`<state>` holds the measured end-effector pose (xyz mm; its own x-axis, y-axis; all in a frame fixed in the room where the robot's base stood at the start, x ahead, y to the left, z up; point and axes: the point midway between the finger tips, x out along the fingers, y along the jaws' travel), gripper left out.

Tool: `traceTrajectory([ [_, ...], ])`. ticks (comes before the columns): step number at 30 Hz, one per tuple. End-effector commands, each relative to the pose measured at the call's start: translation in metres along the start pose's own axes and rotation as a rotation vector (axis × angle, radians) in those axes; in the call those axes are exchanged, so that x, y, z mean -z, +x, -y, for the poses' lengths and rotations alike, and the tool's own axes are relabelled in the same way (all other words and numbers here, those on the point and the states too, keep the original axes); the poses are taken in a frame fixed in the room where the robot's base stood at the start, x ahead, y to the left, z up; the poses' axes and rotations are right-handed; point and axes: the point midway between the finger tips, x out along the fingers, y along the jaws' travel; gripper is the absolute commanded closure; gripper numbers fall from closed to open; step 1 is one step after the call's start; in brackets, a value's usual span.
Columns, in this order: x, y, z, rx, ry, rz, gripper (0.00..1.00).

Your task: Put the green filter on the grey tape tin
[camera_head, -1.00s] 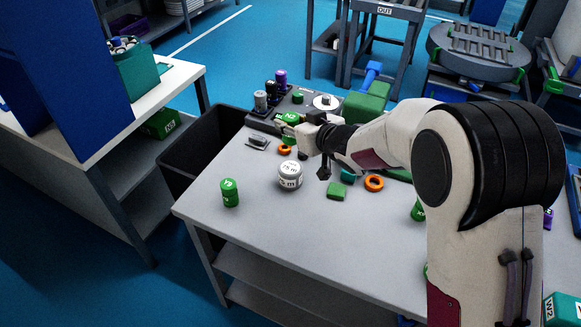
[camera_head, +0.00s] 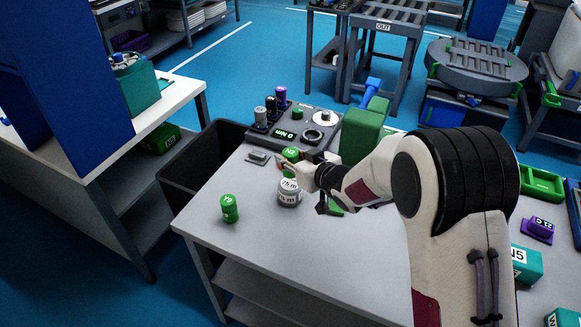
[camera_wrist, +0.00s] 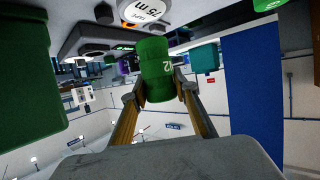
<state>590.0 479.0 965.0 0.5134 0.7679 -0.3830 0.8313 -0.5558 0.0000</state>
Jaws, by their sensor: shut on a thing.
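The grey tape tin (camera_head: 289,198), a round tin with a white "75 m" label, stands upright on the table. My gripper (camera_head: 289,170) is shut on a green filter (camera_head: 293,153), a short cylinder marked N2, just behind and above the tin in the head view. In the wrist view, the filter (camera_wrist: 155,72) is between both fingers of my gripper (camera_wrist: 165,97). The tin (camera_wrist: 141,11) shows at the top edge there, close to the filter's end. I cannot tell whether they touch.
Another green cylinder (camera_head: 230,209) stands left of the tin. A small grey block (camera_head: 257,158) lies behind it. A dark device with a display (camera_head: 285,134) and a large green box (camera_head: 362,130) stand at the back. The table front is clear. A black bin (camera_head: 200,160) is beside the table.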

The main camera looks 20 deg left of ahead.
Motion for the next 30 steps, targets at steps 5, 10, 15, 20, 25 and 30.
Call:
traceTrajectory([
  [5, 0.000, 0.000, 0.000, 0.000, 0.000, -0.001, 0.94],
  [10, -0.007, 0.003, 0.000, 0.000, 0.001, 0.000, 0.94],
  [15, -0.023, 0.009, 0.000, 0.000, 0.001, 0.002, 0.94],
  [20, -0.033, 0.014, 0.000, -0.001, 0.001, 0.000, 0.94],
  [25, -0.034, 0.014, 0.000, -0.001, 0.000, -0.001, 0.94],
  [30, -0.034, 0.014, 0.000, -0.001, 0.000, -0.001, 0.94],
])
